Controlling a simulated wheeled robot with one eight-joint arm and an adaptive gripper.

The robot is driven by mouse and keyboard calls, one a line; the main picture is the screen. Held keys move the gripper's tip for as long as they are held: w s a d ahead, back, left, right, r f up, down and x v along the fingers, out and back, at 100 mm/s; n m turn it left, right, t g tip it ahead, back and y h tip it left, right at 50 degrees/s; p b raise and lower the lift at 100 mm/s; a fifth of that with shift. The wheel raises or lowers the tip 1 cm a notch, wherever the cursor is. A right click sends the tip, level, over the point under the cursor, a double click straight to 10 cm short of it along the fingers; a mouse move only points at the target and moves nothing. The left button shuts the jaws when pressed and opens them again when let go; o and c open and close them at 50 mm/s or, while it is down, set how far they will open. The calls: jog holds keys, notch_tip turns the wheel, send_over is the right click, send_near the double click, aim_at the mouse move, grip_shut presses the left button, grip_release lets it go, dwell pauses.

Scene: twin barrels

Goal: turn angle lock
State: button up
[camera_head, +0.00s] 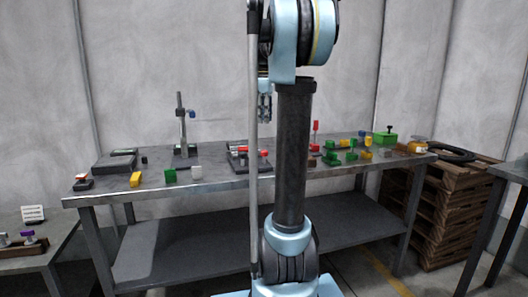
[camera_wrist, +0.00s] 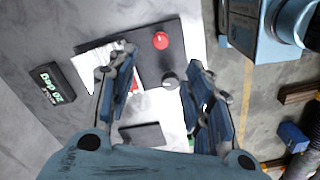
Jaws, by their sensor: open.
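In the wrist view, a dark plate (camera_wrist: 148,62) carries a round red knob (camera_wrist: 160,40) and a smaller grey knob (camera_wrist: 169,79). It looks like the angle lock. A black box (camera_wrist: 57,83) beside it to the left shows "20 deg" in pale green. A white sheet with some red (camera_wrist: 90,77) lies partly under the plate, partly hidden by my left finger. My gripper (camera_wrist: 160,64) is open and empty, its fingers apart on either side of the grey knob in the picture. In the head view my gripper (camera_head: 264,106) hangs above the workbench, partly behind my arm.
Stacked pallets (camera_head: 450,200) stand at right. Another table (camera_head: 35,258) stands at left.

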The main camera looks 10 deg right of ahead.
aim_at(265, 151)
notch_tip(265, 151, down, 14)
jog(key=shift+f, duration=0.2)
dwell(0.4)
jog(key=shift+c, duration=0.5)
jog(key=c, duration=1)
